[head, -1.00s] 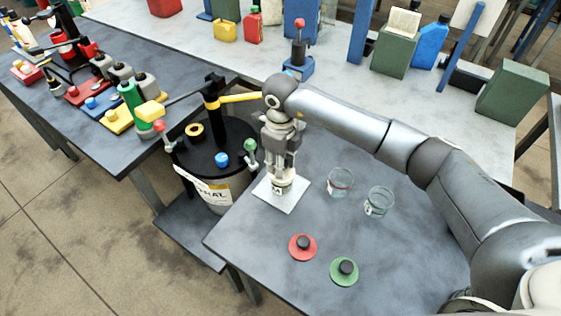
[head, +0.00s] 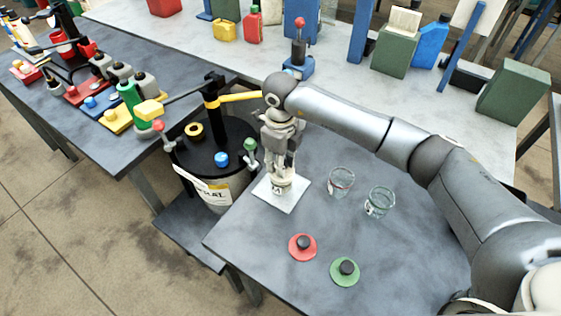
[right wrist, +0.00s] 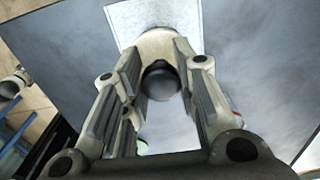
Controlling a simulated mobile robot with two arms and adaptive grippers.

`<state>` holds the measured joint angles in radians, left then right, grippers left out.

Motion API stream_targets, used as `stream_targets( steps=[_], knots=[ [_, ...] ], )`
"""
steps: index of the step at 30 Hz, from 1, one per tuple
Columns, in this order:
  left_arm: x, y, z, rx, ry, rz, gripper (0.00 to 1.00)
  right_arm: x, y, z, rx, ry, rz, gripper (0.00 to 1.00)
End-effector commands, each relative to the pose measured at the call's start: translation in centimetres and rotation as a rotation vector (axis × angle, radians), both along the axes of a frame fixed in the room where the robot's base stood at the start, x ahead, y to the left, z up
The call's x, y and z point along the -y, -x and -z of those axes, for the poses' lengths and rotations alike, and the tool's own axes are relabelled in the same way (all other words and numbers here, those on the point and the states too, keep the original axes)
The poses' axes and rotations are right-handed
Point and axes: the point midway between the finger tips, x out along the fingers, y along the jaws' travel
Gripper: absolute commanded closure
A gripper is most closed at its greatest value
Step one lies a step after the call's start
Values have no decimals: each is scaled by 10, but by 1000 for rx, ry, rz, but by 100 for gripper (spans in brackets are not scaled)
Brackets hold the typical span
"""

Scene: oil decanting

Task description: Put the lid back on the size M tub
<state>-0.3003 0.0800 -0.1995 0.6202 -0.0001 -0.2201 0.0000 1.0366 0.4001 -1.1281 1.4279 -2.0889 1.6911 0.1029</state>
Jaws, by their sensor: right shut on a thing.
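The size M tub (head: 279,188) stands upright on a small white pad (head: 293,203), its label facing the front left. My right gripper (head: 282,172) points straight down over the tub. In the right wrist view the gripper (right wrist: 160,95) has its fingers shut on the dark knob (right wrist: 160,82) of a cream lid (right wrist: 165,42). The lid is at the tub's mouth. The fingers hide much of it, and I cannot tell whether it is fully seated. My left gripper is not in view.
Two clear open tubs, one red-marked (head: 341,181) and one green-marked (head: 380,201), stand right of the pad. A red lid (head: 302,247) and a green lid (head: 345,271) lie in front. A drum with a pump (head: 213,140) stands close to the left.

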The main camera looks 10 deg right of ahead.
Motion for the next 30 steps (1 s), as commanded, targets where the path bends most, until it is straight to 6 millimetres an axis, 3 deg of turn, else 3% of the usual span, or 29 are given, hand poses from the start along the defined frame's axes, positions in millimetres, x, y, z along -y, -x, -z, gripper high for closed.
stream_targets(
  steps=[9, 10, 15, 22, 27, 30],
  knots=[
    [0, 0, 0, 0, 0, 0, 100, 0, 0, 0, 0, 0, 0, 89],
    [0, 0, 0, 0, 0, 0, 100, 0, 0, 0, 0, 0, 0, 69],
    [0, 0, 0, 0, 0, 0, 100, 0, 0, 0, 0, 0, 0, 47],
    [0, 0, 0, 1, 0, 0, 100, 0, 0, 0, -1, 1, 0, 47],
    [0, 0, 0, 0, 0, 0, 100, 0, 0, 0, -1, 1, 0, 26],
    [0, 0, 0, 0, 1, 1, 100, 0, 0, 0, -1, 1, 0, 26]
  ],
)
